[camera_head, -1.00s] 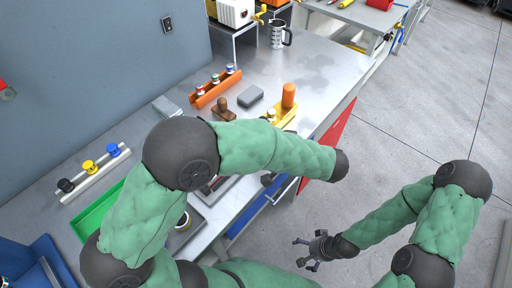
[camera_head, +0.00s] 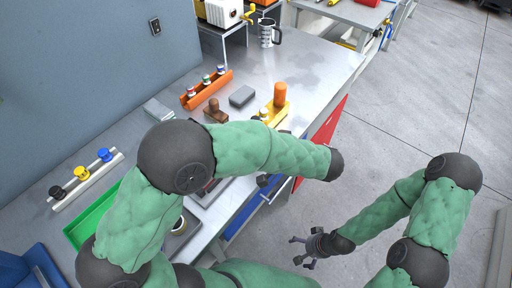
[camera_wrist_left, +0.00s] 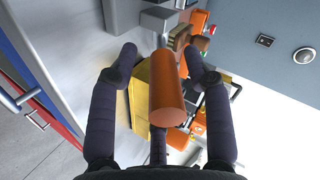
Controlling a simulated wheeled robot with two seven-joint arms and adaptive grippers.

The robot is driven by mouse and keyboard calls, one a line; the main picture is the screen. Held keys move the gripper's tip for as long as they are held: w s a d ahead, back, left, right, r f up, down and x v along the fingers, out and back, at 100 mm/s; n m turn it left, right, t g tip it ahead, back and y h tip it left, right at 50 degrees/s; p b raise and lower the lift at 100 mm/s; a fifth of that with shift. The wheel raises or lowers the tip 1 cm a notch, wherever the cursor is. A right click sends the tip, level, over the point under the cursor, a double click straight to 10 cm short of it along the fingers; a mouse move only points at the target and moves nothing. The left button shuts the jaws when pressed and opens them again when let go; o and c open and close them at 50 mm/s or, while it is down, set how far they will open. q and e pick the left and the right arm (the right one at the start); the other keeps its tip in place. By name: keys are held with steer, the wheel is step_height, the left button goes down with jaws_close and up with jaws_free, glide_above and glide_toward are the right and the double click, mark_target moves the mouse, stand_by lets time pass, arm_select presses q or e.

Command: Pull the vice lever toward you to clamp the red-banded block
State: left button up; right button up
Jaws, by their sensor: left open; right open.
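The vice is a yellow body (camera_head: 275,110) with an upright orange cylindrical lever handle (camera_head: 280,94) on the table near its right edge. In the left wrist view the orange handle (camera_wrist_left: 167,92) stands large between the two fingers of my left gripper (camera_wrist_left: 162,52), which is open. The yellow body (camera_wrist_left: 140,95) shows behind it. I cannot tell whether the fingers touch the handle. My right gripper (camera_head: 303,252) is open and empty over the floor, away from the table. I cannot make out the red-banded block clearly.
An orange rack (camera_head: 207,91) with several capped pieces, a brown wooden-handled tool (camera_head: 214,113) and a grey block (camera_head: 242,96) stand left of the vice. A metal mug (camera_head: 268,33) is behind. A white rack (camera_head: 85,182) and green tray (camera_head: 93,221) lie left. The back-right tabletop is clear.

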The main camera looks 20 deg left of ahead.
arm_select(q)
steer(key=v, duration=1.1)
steer(key=shift+s+d+r, duration=0.15)
steer(key=shift+s+d, duration=0.05)
steer(key=shift+d, duration=0.05)
